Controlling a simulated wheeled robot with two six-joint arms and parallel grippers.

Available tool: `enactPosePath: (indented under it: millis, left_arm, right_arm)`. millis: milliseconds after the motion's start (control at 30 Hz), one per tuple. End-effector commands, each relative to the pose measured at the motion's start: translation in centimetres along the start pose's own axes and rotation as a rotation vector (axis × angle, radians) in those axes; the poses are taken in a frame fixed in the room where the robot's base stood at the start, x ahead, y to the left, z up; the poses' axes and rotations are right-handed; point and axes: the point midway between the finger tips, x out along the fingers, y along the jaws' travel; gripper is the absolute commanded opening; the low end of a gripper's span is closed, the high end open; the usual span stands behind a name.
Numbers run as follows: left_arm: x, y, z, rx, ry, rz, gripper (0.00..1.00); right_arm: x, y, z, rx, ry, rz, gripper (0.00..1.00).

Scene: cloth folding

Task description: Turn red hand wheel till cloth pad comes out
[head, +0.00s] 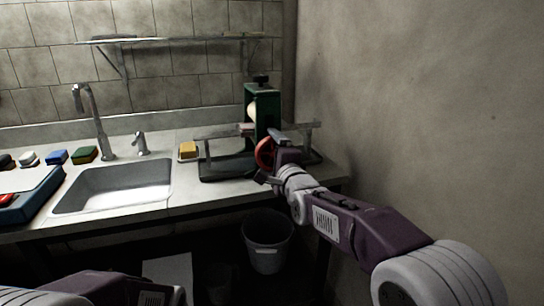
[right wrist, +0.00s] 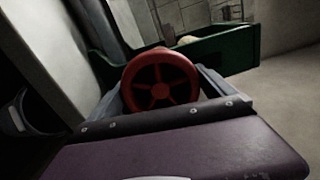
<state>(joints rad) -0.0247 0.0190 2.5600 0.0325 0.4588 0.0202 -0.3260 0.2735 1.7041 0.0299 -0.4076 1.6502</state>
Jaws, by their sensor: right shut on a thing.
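The red hand wheel (head: 264,152) is on the front of a green dispenser (head: 249,94) at the back right of the counter. My right gripper (head: 270,156) is shut on the wheel's rim. In the right wrist view the spoked wheel (right wrist: 160,84) sits between the two grey fingers (right wrist: 163,92), and the green housing (right wrist: 215,50) is behind it. A pale rounded thing shows inside the green frame; I cannot tell whether it is the cloth pad. My left arm shows at the bottom left, but its gripper is out of view.
A sink (head: 112,188) with a tall tap (head: 90,118) is left of the dispenser. A yellow sponge (head: 188,149) lies between them. Several coloured blocks and a blue box (head: 38,198) are at the left. A grey bucket (head: 267,250) stands below; a wall is at right.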

Motion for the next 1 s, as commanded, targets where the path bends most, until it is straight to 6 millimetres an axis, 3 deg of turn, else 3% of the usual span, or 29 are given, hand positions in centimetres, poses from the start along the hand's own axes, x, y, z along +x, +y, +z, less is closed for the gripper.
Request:
enactPosePath:
  millis: [333,867,900,1000]
  left_arm:
    - [0.45,-0.01,0.05,0.0,0.0,0.0,0.0]
    - [0.47,-0.01,0.05,0.0,0.0,0.0,0.0]
    - [0.47,-0.01,0.05,0.0,0.0,0.0,0.0]
    - [0.47,-0.01,0.05,0.0,0.0,0.0,0.0]
  right_arm:
    - [0.0,0.14,0.0,0.119,0.0,0.003,0.53]
    - [0.0,0.14,-0.01,0.137,0.0,0.004,0.53]
    - [0.0,0.14,-0.01,0.136,0.0,0.004,1.0]
    - [0.0,0.1,-0.01,0.136,0.0,0.003,1.0]
